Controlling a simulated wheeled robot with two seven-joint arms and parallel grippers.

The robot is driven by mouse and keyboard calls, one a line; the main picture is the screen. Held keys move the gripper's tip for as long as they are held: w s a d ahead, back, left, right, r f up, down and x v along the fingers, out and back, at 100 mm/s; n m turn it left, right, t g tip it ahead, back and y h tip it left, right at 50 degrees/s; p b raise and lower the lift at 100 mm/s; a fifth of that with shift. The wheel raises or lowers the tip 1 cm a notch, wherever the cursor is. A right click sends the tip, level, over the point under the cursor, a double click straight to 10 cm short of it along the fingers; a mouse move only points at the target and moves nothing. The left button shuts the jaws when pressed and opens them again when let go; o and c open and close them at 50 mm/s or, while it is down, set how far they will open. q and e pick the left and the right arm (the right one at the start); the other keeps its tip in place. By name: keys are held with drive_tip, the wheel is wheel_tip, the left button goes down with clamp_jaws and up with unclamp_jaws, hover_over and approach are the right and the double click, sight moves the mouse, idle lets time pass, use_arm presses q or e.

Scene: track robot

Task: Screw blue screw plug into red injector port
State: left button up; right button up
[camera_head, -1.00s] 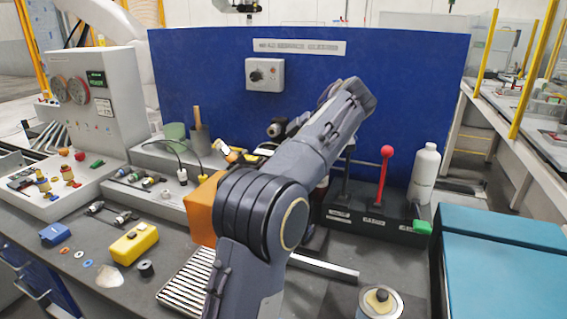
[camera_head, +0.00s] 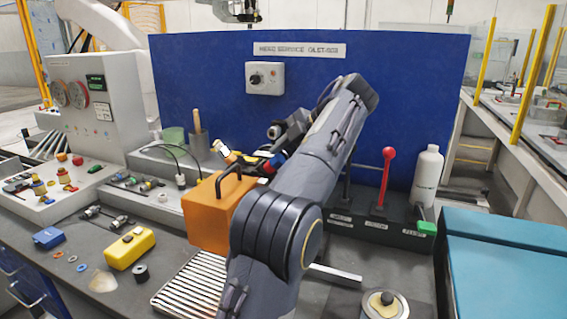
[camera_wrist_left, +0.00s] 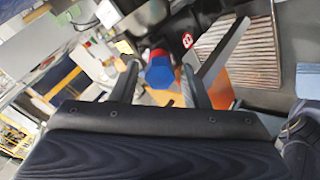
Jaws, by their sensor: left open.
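In the left wrist view, the blue screw plug (camera_wrist_left: 160,71) has a hexagonal head and is in line with the red injector port (camera_wrist_left: 158,53) behind it. I cannot tell whether the plug is seated or only touching. My left gripper (camera_wrist_left: 161,80) is open, with one finger on each side of the plug and gaps showing. In the head view, a small red and blue patch (camera_head: 276,161) shows beside my left arm, which hides much of that area. My right gripper is in neither view.
An orange box (camera_head: 213,212) with a dark handle stands left of my arm. A black base with a red-knobbed lever (camera_head: 387,160) and a white bottle (camera_head: 427,175) are on the right. A slatted tray (camera_head: 190,285) and yellow case (camera_head: 130,248) lie in front. A blue panel (camera_head: 400,90) closes the back.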

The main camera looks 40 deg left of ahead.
use_arm(q)
drive_tip(key=n+b, duration=0.2)
drive_tip(key=n, duration=0.3)
drive_tip(key=shift+f, duration=0.15)
drive_tip(key=shift+n, duration=1.2)
clamp_jaws()
drive_tip(key=shift+r, duration=0.2)
